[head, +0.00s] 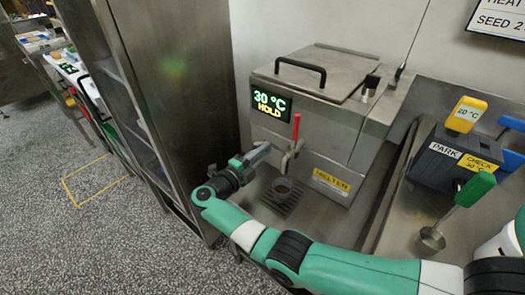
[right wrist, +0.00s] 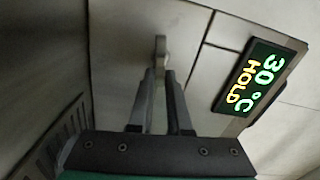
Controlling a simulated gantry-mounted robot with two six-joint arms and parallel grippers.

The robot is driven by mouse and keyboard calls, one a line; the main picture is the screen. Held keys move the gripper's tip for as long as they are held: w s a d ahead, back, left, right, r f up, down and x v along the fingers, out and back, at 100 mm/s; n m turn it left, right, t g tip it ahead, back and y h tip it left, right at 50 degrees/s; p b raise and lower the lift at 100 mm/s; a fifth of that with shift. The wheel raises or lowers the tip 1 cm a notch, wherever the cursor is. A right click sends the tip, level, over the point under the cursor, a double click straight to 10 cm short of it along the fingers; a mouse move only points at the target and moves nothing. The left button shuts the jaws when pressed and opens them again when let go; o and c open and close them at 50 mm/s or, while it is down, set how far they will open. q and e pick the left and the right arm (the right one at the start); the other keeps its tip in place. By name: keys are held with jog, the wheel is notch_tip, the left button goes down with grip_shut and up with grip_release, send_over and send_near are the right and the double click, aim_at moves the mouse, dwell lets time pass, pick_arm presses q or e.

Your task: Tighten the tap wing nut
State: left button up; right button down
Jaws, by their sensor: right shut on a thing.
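The tap (head: 289,158) with its upright red lever (head: 296,127) sits on the front of the steel melter (head: 320,140). My right gripper (head: 266,151) reaches in from the left of the tap, its fingers pointing at the tap's side. In the right wrist view, my right gripper (right wrist: 161,74) is shut on a small pale metal piece, the wing nut (right wrist: 160,46), whose end shows between and beyond the fingertips. In the head view the wing nut is too small and covered to make out. My left gripper is not in view.
The melter's display (head: 271,104) reads 30 °C HOLD. A steel cabinet (head: 175,90) stands close left. A dark box marked PARK (head: 445,158) and a green-handled tool (head: 474,190) are at the right.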

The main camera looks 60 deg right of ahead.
jog(key=shift+f+m, duration=0.4)
jog(key=shift+m, duration=0.3)
jog(key=c, duration=0.9)
grip_release()
jog(key=shift+r, duration=0.1)
jog(key=shift+a+r, duration=0.1)
jog(key=shift+a, duration=0.2)
jog(key=v, duration=1.1)
